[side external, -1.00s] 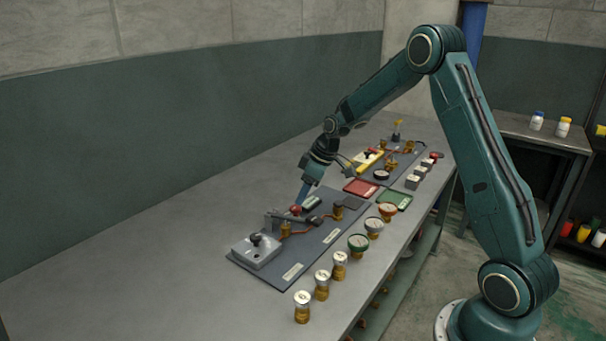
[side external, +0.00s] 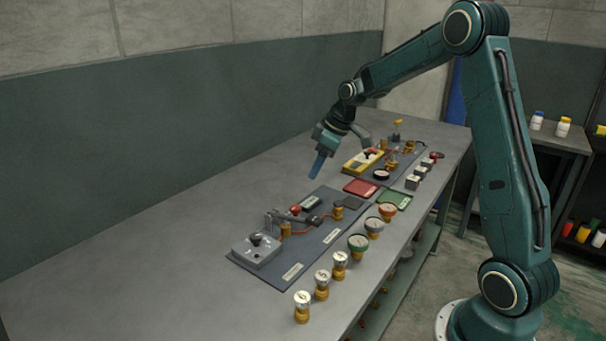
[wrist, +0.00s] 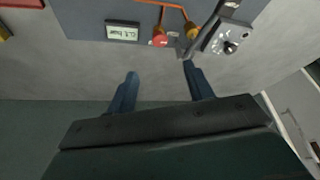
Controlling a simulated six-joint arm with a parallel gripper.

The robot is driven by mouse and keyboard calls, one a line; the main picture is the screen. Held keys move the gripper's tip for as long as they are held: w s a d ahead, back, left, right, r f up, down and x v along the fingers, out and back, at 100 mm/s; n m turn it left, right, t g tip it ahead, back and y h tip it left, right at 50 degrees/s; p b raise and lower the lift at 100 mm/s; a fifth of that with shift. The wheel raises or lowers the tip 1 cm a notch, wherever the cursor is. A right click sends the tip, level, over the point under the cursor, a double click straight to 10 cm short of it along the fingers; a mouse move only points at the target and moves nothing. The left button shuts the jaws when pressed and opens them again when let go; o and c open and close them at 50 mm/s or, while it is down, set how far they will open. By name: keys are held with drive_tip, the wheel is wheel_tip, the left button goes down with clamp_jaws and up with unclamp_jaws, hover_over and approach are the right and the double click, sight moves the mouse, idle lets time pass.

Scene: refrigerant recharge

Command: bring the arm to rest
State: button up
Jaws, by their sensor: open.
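My gripper (side external: 319,165) is raised above the bench, behind the near dark panel (side external: 315,259). In the wrist view my gripper (wrist: 160,84) shows two blue fingers spread wide apart with nothing between them. Below it on the panel are a red knob (side external: 296,209), a small display (side external: 312,202) and a grey box with a black knob (side external: 256,249). The wrist view also shows the display (wrist: 122,32), which seems to read in bar, the red knob (wrist: 159,38) and the grey box (wrist: 226,37). The fingers are clear of all of these.
Several brass-based gauges and fittings (side external: 340,264) line the bench's front edge. A red tray (side external: 361,188) and a green tray (side external: 394,200) lie between the near panel and a far panel with a yellow device (side external: 363,161). The bench's left part (side external: 130,270) is bare.

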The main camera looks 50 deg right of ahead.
drive_tip(key=s+a+r+m+h, duration=0.1)
drive_tip(key=s+a+r+m, duration=0.1)
drive_tip(key=s+a+r, duration=0.9)
drive_tip(key=s+a+m, duration=0.1)
drive_tip(key=s+a, duration=0.2)
drive_tip(key=s, duration=0.6)
drive_tip(key=s+a+f+m+t, duration=0.1)
drive_tip(key=s+a, duration=0.2)
drive_tip(key=s, duration=0.6)
drive_tip(key=shift+m+t+h, duration=0.3)
drive_tip(key=shift+h, duration=0.1)
